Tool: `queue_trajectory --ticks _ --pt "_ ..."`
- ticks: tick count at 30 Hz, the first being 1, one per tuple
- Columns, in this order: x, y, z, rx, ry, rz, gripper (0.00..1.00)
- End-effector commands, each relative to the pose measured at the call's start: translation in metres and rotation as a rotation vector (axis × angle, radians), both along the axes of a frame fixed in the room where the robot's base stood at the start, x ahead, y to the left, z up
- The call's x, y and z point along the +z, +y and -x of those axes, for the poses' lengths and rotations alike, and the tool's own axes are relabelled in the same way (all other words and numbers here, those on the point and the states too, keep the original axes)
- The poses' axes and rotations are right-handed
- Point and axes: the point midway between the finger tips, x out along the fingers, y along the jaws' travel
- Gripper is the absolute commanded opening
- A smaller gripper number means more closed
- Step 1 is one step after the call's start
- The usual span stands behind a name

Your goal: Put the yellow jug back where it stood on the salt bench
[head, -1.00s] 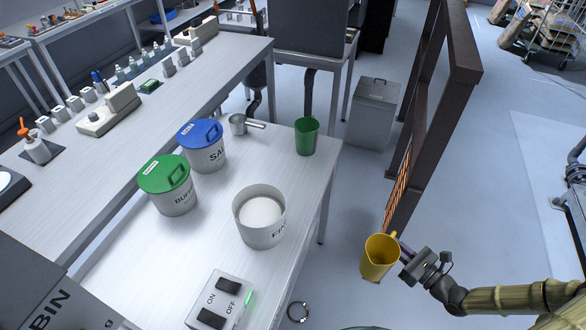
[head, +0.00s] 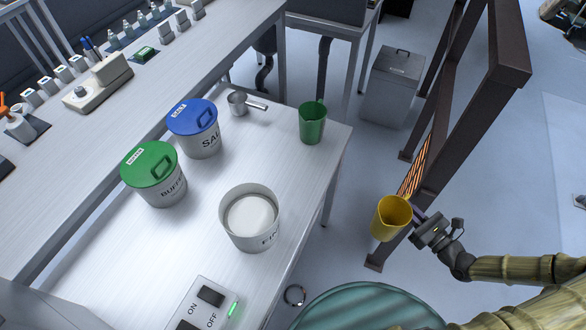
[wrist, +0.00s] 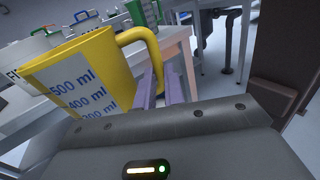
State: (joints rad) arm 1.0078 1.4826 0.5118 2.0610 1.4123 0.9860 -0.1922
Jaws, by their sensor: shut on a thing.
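The yellow jug (head: 391,219) is held upright in the air to the right of the bench, clear of its edge. My gripper (head: 420,224) is shut on the jug's handle. In the wrist view the jug (wrist: 88,75) shows its volume marks, and the purple fingers (wrist: 153,92) close at the handle. The salt bench (head: 170,240) carries a blue-lidded salt tub (head: 205,140), a green-lidded buffer tub (head: 163,190), an open tub of white grains (head: 242,232), a metal scoop (head: 238,104) and a green jug (head: 312,128).
A switch box (head: 208,300) sits at the bench's front. A brown frame (head: 475,110) stands behind my gripper. A grey bin (head: 393,85) stands on the floor. A ring (head: 294,295) lies on the floor near a round teal surface (head: 365,310). Bench top right of the open tub is clear.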

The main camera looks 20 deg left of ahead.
Motion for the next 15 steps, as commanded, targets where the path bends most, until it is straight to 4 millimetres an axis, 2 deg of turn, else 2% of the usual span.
queue_trajectory --ticks 10,15 --pt "0.001 0.006 -0.005 0.010 -0.001 0.000 0.00" --pt "0.008 0.034 -0.030 0.055 -0.004 0.004 0.00"
